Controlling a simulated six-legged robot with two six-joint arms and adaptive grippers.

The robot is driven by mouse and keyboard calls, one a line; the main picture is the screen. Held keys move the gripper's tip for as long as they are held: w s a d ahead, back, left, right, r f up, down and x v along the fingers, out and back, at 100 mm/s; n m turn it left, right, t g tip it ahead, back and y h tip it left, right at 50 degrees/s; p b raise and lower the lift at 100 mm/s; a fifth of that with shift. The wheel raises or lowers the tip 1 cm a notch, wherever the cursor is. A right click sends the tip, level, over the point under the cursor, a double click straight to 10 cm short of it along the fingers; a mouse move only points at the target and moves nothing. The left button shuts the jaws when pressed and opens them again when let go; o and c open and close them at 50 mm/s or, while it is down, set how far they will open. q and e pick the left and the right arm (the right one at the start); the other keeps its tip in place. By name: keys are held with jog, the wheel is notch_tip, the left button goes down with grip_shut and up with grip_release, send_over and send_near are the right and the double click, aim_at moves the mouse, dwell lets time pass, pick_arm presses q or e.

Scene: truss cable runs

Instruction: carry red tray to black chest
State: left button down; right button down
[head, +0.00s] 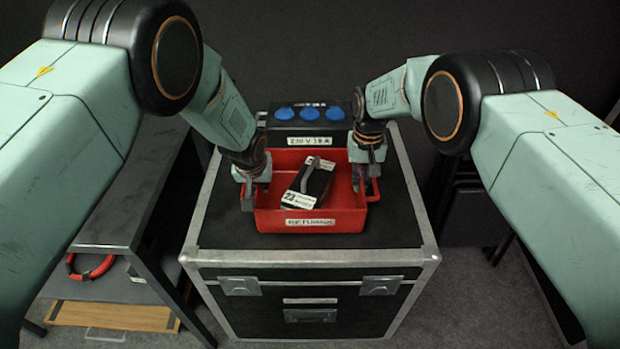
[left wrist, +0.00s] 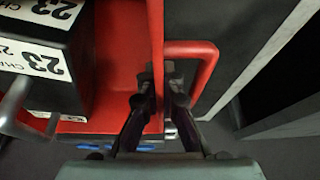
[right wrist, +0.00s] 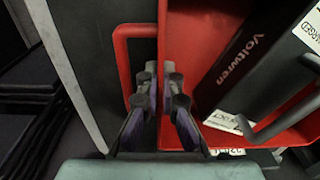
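The red tray (head: 345,221) is over the top of the black chest with silver edges (head: 222,228); I cannot tell whether it touches the lid. A black box with white labels (head: 322,183) lies tilted in the tray. My left gripper (head: 256,186) has its fingers close together around the tray's left wall, inside the side handle (left wrist: 208,62). My right gripper (head: 366,172) is likewise closed around the right wall, by the other handle (right wrist: 122,60). Both wrist views show the tray wall between narrow fingertips (left wrist: 162,72) and (right wrist: 161,75).
A dark box with several blue round sockets (head: 309,114) stands behind the tray. A dark table (head: 125,205) is at left, with a red ring (head: 92,270) and a wooden board (head: 110,316) below. Dark stacked items stand right of the chest. Grey floor lies around it.

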pick_arm(q)
jog(key=shift+f+b, duration=0.25)
jog(key=shift+b, duration=0.15)
pick_arm(e)
jog(key=shift+f, duration=0.3)
pick_arm(q)
jog(key=shift+f, duration=0.15)
pick_arm(e)
jog(key=shift+s+f, duration=0.1)
pick_arm(q)
jog(key=shift+f, duration=0.15)
pick_arm(e)
jog(key=shift+f, duration=0.15)
pick_arm(q)
jog(key=c, duration=2)
grip_release()
jog(key=shift+f, duration=0.1)
pick_arm(e)
jog(key=c, duration=2)
grip_release()
jog(key=shift+f, duration=0.15)
pick_arm(q)
jog(key=o, duration=0.5)
jog(key=shift+s, duration=0.15)
pick_arm(e)
jog(key=o, duration=0.5)
